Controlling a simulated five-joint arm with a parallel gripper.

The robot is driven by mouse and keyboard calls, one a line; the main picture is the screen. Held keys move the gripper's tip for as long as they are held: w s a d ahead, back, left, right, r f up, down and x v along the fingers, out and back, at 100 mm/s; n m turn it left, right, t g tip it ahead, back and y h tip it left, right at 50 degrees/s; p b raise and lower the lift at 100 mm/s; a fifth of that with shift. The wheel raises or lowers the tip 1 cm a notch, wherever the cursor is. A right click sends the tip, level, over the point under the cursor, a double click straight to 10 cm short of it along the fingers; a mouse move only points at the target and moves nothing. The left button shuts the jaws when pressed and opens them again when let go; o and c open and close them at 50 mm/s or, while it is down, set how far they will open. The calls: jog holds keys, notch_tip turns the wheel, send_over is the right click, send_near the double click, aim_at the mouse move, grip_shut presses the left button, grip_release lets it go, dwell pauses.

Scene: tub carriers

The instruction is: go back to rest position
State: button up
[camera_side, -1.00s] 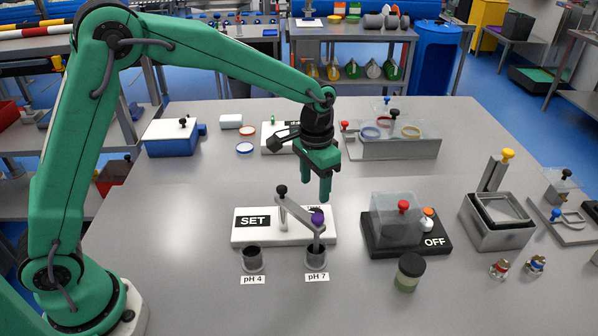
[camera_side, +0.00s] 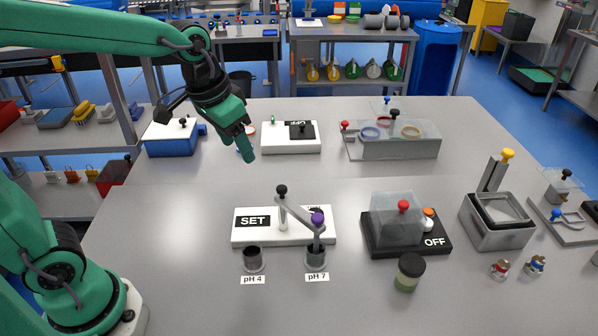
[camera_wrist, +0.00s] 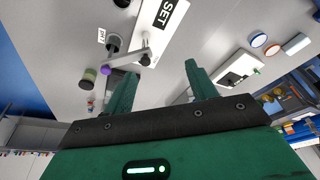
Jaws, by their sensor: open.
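My gripper (camera_side: 241,150) is raised above the back left part of the bench in the side view, tilted down to the right. In the wrist view its two green fingers (camera_wrist: 160,85) stand apart with nothing between them. The white SET plate (camera_side: 246,240) lies on the bench below and to the right of my gripper. Its angled arm with a purple knob (camera_side: 318,218) reaches over the pH 7 cup (camera_side: 316,257). The pH 4 cup (camera_side: 252,261) stands to the left of it.
A blue box (camera_side: 170,146) with a white lid stands left of my gripper. A white OFF plate (camera_side: 290,145) and a clear case (camera_side: 395,148) stand behind. A covered OFF unit (camera_side: 396,220), a green-filled jar (camera_side: 408,272) and a grey tub (camera_side: 492,235) stand at right. The left front bench is clear.

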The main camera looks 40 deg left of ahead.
jog(key=s+a+n+t, duration=0.1)
jog(key=s+a, duration=0.3)
jog(key=s, duration=0.7)
jog(key=shift+s+r+n+t, duration=0.15)
jog(key=shift+s+n+t, duration=0.15)
jog(key=shift+t, duration=0.4)
